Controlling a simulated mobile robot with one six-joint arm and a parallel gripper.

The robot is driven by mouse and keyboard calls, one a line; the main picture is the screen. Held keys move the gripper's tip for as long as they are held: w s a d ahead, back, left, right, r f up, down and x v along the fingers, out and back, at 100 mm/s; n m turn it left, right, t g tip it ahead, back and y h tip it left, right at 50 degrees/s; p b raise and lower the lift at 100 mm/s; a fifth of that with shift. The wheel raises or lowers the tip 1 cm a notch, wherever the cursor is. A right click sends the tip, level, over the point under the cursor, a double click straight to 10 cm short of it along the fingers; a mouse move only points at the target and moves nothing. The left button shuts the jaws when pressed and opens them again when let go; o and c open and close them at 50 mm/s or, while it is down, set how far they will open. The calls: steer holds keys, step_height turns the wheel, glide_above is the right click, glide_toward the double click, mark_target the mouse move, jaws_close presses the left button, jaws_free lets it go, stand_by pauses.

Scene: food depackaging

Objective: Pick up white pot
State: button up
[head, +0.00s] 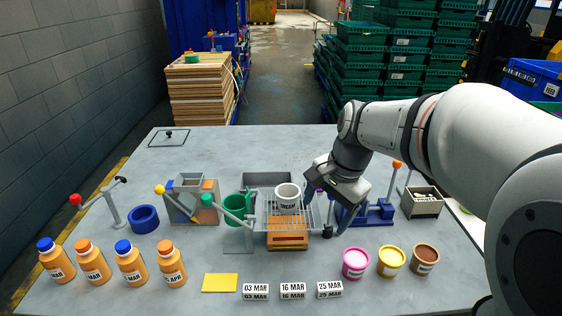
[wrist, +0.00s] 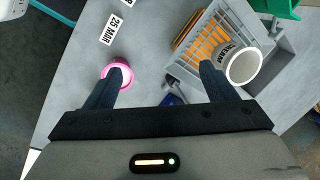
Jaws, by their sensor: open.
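The white pot (head: 288,197), with a dark-lettered label, stands upright on a grey slatted rack (head: 262,222) near the middle of the table. It also shows in the wrist view (wrist: 243,67), at the upper right, just beyond my right-hand finger. My gripper (head: 319,212) is just right of the pot in the head view, pointing down. In the wrist view my gripper (wrist: 163,70) has its fingers wide apart with nothing held between them. The pot is outside the jaws, and I cannot tell whether the finger touches it.
A pink pot (head: 356,263), a yellow pot (head: 391,261) and a brown pot (head: 425,259) stand at front right. An orange block (head: 288,233) is at the rack's front. A green cup (head: 237,206) and lever stand left. A blue fixture (head: 374,211) stands right. Several orange bottles (head: 132,264) stand front left.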

mark_target(288, 191)
steer(key=w+a+m, duration=0.1)
steer(key=w+m, duration=0.1)
steer(key=w, duration=0.2)
steer(key=w+a+r+m+y+p, duration=0.1)
steer(key=w+a+m, duration=0.1)
steer(key=w+m, duration=0.1)
steer(key=w+a+m+g+y, duration=0.1)
steer(key=w+m, duration=0.2)
steer(key=w, duration=0.2)
steer(key=shift+w+a+r+p, duration=0.2)
steer(key=shift+w+r+p, duration=0.1)
steer(key=shift+r, duration=0.1)
steer(key=shift+w+a+f+m, duration=0.15)
steer(key=shift+w+m, duration=0.05)
steer(key=shift+m, duration=0.1)
steer(key=shift+a+f, duration=0.15)
steer(key=shift+f, duration=0.15)
steer(key=x, duration=0.3)
steer(key=p+x, duration=0.1)
steer(key=x, duration=0.3)
steer(key=shift+s, duration=0.2)
steer(key=shift+c, duration=0.4)
steer(key=c, duration=0.9)
steer(key=shift+r, duration=0.1)
steer(key=shift+c, duration=0.2)
